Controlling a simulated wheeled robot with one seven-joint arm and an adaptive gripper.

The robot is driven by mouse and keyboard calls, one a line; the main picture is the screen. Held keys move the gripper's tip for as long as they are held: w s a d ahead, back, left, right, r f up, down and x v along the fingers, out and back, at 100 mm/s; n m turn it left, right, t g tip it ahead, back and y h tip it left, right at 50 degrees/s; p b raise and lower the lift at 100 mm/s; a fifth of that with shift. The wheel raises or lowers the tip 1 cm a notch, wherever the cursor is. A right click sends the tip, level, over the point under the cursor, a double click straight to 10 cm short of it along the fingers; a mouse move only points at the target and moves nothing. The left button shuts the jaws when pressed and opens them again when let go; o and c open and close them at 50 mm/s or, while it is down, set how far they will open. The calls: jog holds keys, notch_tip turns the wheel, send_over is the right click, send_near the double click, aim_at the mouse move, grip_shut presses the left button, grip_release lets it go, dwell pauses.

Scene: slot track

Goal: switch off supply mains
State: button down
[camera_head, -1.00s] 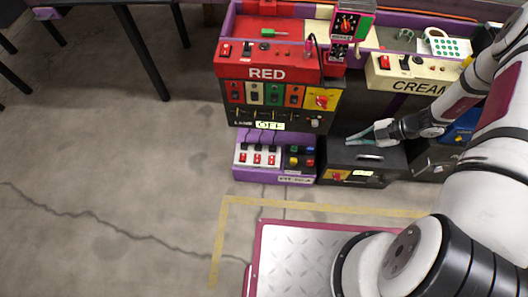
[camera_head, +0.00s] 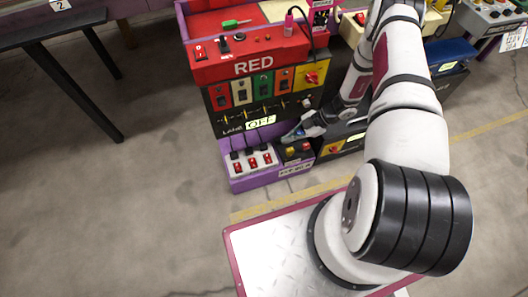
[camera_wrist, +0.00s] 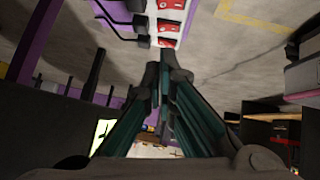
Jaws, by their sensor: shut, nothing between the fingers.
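A white switch strip (camera_head: 250,163) with red rocker switches lies on the low purple shelf under the RED panel, with black plugs along its back. In the wrist view the strip with red rockers (camera_wrist: 170,18) is at the top, beyond my fingertips. I cannot read the rockers' positions or any label naming the supply mains. My gripper (camera_head: 289,137) is shut and empty, just above the dark button box right of the strip. In the wrist view my gripper's fingers (camera_wrist: 163,85) meet, apart from the rockers. A red-on-yellow rotary switch (camera_head: 312,79) is on the RED panel.
A dark box with yellow and red buttons (camera_head: 292,150) stands beside the strip. The RED control console (camera_head: 255,66) overhangs the shelf, with an OFF label (camera_head: 261,122). A dark case (camera_head: 345,138) is to the right. The floor (camera_head: 120,210) at left is clear.

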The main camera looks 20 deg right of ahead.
jog(key=shift+a, duration=0.1)
jog(key=b, duration=0.2)
send_over(269, 156)
jog(key=f, duration=0.7)
jog(key=shift+s, duration=0.35)
jog(key=shift+w+f+b, duration=0.15)
jog(key=shift+f+b, duration=0.2)
jog(key=shift+f, duration=0.25)
jog(key=shift+w+f+b, duration=0.15)
jog(key=shift+f+b, duration=0.2)
jog(key=shift+f, duration=0.2)
jog(key=shift+w+f, duration=0.15)
jog(key=shift+f, duration=0.6)
